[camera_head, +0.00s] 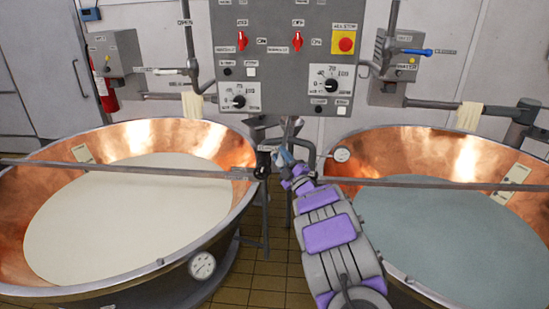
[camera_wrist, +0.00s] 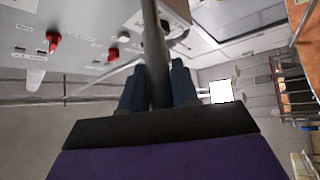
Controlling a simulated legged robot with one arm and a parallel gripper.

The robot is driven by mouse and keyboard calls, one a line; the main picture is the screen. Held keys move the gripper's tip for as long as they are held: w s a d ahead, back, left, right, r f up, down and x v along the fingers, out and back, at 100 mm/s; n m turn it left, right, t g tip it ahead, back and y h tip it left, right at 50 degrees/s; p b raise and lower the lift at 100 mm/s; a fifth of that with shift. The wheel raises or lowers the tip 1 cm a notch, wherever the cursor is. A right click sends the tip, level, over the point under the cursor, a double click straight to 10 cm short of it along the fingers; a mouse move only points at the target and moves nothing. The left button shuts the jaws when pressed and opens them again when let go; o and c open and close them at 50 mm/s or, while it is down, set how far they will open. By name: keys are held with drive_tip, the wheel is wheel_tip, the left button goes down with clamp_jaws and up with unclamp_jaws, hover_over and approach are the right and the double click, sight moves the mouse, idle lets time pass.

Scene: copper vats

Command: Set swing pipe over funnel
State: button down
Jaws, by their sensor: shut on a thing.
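My gripper (camera_head: 286,157) is between the two copper vats, below the control panel. In the wrist view its two dark fingers (camera_wrist: 158,88) stand on either side of a grey pipe (camera_wrist: 152,45) and are shut on it. In the head view a short metal piece (camera_head: 292,128), which looks like part of this pipe, rises just beyond the fingertips. A small grey funnel-like shape (camera_head: 258,130) is just left of it, under the panel. The gap between pipe and funnel is too small to judge, and the pipe's outlet is not clear.
The left vat (camera_head: 130,140) holds white liquid, the right vat (camera_head: 400,145) bluish liquid. Thin bars (camera_head: 120,168) (camera_head: 430,186) cross above the vats. The control panel (camera_head: 285,55) with red knobs hangs behind. Tiled floor (camera_head: 262,280) shows in the narrow gap.

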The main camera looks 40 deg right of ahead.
drive_tip(key=shift+s+d, duration=0.4)
drive_tip(key=shift+d, duration=0.1)
drive_tip(key=shift+y, duration=0.4)
drive_tip(key=c, duration=1.2)
unclamp_jaws()
drive_tip(key=shift+o, duration=0.8)
drive_tip(key=shift+w+d+f, duration=0.15)
drive_tip(key=shift+o, duration=0.6)
drive_tip(key=shift+d, duration=0.15)
